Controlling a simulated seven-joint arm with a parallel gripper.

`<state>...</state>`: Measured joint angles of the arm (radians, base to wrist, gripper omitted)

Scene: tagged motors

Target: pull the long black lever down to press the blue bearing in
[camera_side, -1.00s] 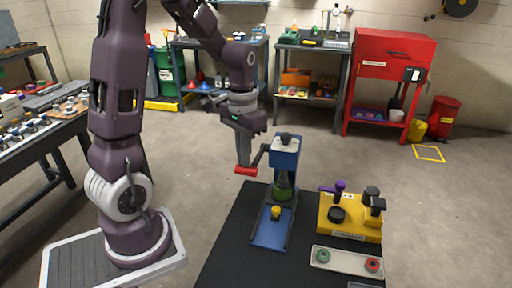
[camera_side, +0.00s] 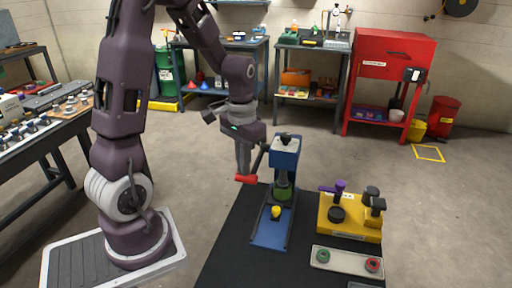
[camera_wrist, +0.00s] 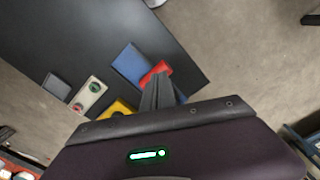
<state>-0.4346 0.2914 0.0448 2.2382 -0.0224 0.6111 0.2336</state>
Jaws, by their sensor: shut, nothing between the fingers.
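The blue press (camera_side: 286,158) stands on a black-topped table. Its black lever (camera_side: 261,160) slopes down to the left and ends in a red grip (camera_side: 246,179). My gripper (camera_side: 243,173) is shut and empty, pointing down at the red grip from above; it seems to touch it. In the wrist view, the shut fingers (camera_wrist: 157,95) overlap the red grip (camera_wrist: 155,73), beside the blue press base (camera_wrist: 130,62). A green part (camera_side: 284,193) sits under the ram and a yellow part (camera_side: 276,212) is on the base. I cannot make out a blue bearing.
A yellow fixture (camera_side: 350,228) with a purple-handled lever stands right of the press. The floor left of the press, towards my base, is clear.

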